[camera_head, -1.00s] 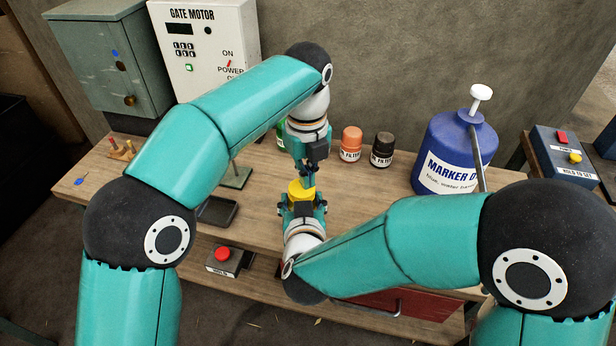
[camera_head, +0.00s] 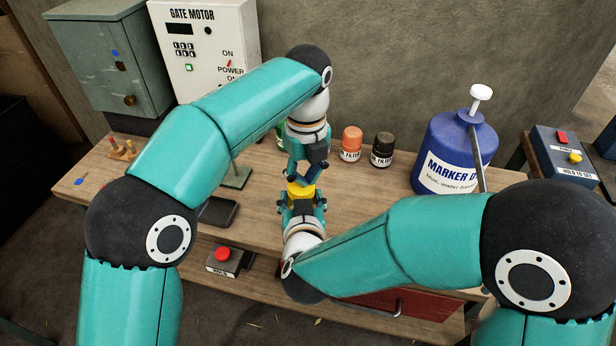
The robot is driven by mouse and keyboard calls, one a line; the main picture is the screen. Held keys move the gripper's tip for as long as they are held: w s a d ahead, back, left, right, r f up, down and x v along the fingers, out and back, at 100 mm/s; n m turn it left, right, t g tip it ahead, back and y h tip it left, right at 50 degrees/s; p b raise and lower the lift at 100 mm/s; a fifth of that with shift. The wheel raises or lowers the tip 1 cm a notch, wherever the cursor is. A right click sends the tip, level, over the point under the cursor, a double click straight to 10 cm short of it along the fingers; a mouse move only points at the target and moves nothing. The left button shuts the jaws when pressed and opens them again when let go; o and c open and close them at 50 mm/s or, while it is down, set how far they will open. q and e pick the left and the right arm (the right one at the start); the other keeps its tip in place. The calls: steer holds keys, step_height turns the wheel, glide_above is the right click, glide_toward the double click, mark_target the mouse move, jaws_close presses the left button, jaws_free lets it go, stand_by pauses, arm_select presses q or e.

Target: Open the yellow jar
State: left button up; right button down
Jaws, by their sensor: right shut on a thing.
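The yellow jar (camera_head: 300,191) stands at the middle of the workbench, with its yellow top showing between my two grippers. My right gripper (camera_head: 301,200) comes from the front and is shut on the jar below its top. My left gripper (camera_head: 303,178) points down from above, with its fingertips right at the jar's top. Whether the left fingers touch or grip the top cannot be told. Most of the jar's body is hidden by my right gripper.
An orange filter jar (camera_head: 351,143) and a black filter jar (camera_head: 382,149) stand behind to the right. A green jar (camera_head: 280,133) is partly hidden behind my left arm. A blue marker container (camera_head: 454,155) stands at right. A dark tray (camera_head: 217,211) lies left of the grippers.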

arm_select(q)
steer(key=shift+s+f, duration=0.15)
stand_by(0.3)
step_height(320, 180, up, 4)
steer(key=shift+d+r, duration=0.1)
steer(key=shift+d, duration=0.05)
steer(key=o, duration=0.5)
steer(key=shift+r, duration=0.4)
steer(key=shift+c, duration=0.2)
steer(key=shift+o, duration=1.3)
steer(key=shift+r+m, duration=0.3)
steer(key=shift+m, duration=0.2)
steer(key=shift+o, duration=0.5)
steer(key=shift+s+a+r+m, duration=0.1)
steer(key=shift+a+r+m, duration=0.1)
steer(key=shift+r+m, duration=0.3)
steer(key=shift+s+a+r+m, duration=0.1)
steer(key=shift+a+r+m, duration=0.05)
steer(key=shift+r+m, duration=0.3)
steer(key=shift+a+r+m, duration=0.1)
steer(key=shift+m, duration=0.45)
steer(key=shift+a+f, duration=0.1)
steer(key=shift+f, duration=3.75)
